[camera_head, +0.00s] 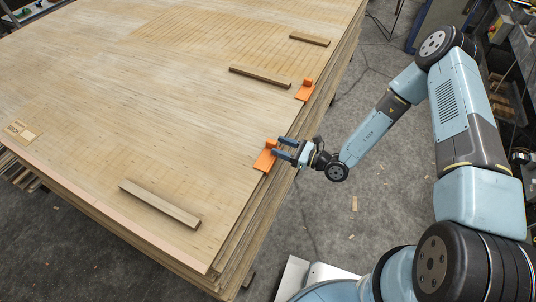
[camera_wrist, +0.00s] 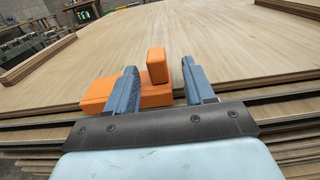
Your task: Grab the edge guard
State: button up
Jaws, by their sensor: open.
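Two orange edge guards sit on the right edge of the veneer stack (camera_head: 130,70). The nearer edge guard (camera_head: 264,160) is at my gripper (camera_head: 282,149), and the farther edge guard (camera_head: 304,93) lies up the same edge. In the wrist view the nearer edge guard (camera_wrist: 157,66) shows its upright block between the two blue fingers of my gripper (camera_wrist: 160,85). Its flat base reaches left past the left finger, which hides part of it. The fingers are open, with a gap on the right side of the block. I cannot tell whether the left finger touches it.
Wooden battens lie on the stack: one near the front (camera_head: 160,204), one toward the back (camera_head: 260,76) and one farther back (camera_head: 309,39). A small wooden piece (camera_head: 20,131) is at the left corner. The grey floor (camera_head: 350,190) right of the stack is mostly clear.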

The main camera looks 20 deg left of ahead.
aim_at(269, 142)
jog(key=shift+w+a, duration=0.1)
jog(key=shift+a, duration=2.6)
jog(key=shift+c, duration=0.5)
grip_shut()
